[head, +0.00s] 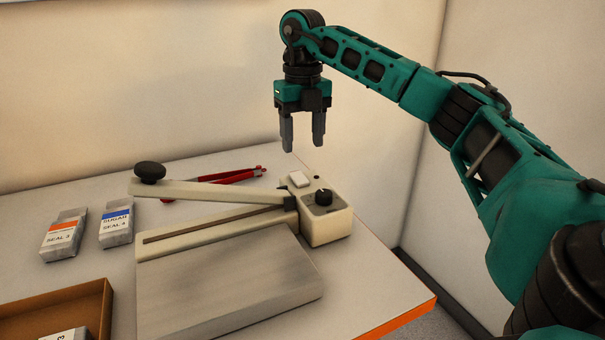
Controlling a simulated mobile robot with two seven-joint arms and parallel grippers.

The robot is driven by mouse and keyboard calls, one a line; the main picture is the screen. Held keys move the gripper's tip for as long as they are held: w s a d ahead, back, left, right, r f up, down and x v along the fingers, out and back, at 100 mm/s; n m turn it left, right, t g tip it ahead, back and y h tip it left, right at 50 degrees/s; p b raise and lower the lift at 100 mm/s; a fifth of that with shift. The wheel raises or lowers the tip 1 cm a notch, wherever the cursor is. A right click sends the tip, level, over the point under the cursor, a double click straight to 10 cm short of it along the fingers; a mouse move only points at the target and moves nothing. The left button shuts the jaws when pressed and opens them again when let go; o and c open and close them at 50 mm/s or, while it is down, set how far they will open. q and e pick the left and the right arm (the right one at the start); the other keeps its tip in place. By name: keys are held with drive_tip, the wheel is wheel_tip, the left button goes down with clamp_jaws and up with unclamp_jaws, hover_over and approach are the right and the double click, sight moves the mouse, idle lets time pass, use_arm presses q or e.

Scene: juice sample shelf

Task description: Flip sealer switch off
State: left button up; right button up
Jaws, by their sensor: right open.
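The heat sealer (319,222) stands on the white table, a cream box at its right end and its arm with a black knob (150,171) raised at the left. A white switch (299,179) sits on top of the box at the back. A black dial (323,197) is beside it, nearer to me. I cannot tell which way the switch is set. My right gripper (302,148) points down above the box, open and empty, apart from the switch. My left gripper does not show.
Red-handled pliers (225,177) lie behind the sealer. Two labelled bags, SEAL 3 (62,240) and SEAL 4 (117,228), are at the left. A brown tray (95,294) holds another labelled bag at lower left. The table's orange edge (412,314) is at right, walls behind.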

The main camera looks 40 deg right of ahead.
sight(303, 182)
wheel_tip(303, 182, down, 8)
drive_tip(key=shift+r+b, duration=0.2)
drive_tip(key=shift+b, duration=0.1)
drive_tip(key=shift+f, duration=0.35)
